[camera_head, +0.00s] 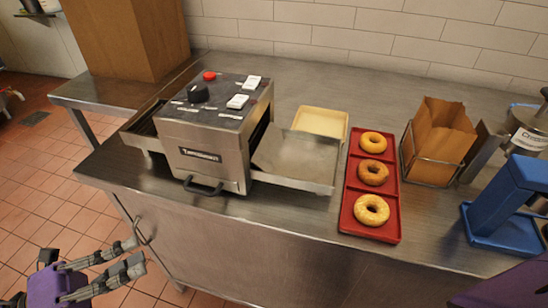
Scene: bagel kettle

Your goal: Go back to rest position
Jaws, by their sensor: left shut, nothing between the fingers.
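My left gripper (133,254) is at the lower left, over the tiled floor in front of the counter. It is shut and empty, apart from everything on the counter. Part of my purple right arm shows at the bottom right corner; its gripper is out of view. A steel toaster (215,160) with a red button, a black knob and white switches stands on the counter. A red tray (393,232) to its right holds three bagels in a row: the far one (373,134), the darker middle one (385,172) and the near one (388,210).
The steel counter (290,225) has its front edge near my left gripper, with a door handle (143,232) below. A cream tray (336,120), a paper bag (440,140) in a wire holder, a blue device (505,200) and a kettle (530,130) stand to the right.

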